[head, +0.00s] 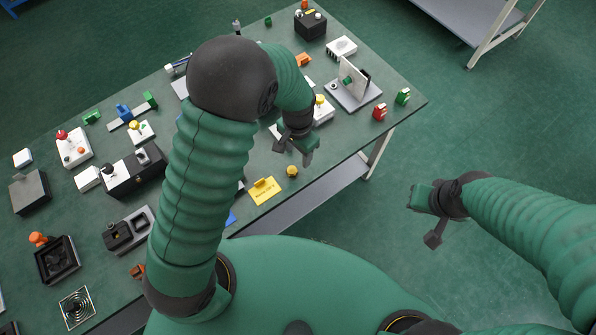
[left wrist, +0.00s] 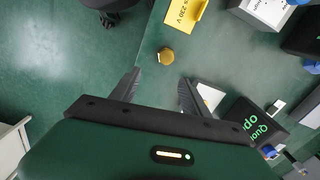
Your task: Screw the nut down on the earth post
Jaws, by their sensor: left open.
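A small brass-yellow round piece, which looks like the nut (head: 292,171), lies on the green bench top near its front edge. It also shows in the left wrist view (left wrist: 166,56), just beyond the fingertips and between their lines. My left gripper (head: 295,150) is open and empty above the bench, close to the nut and apart from it. Its two dark fingers also show in the left wrist view (left wrist: 158,82). I cannot make out the earth post for certain. My right gripper (head: 426,216) is spread open and empty over the floor, off the bench's right side.
A yellow sign (head: 264,190) stands beside the nut. Several devices crowd the bench's left half. Bare bench surrounds the nut.

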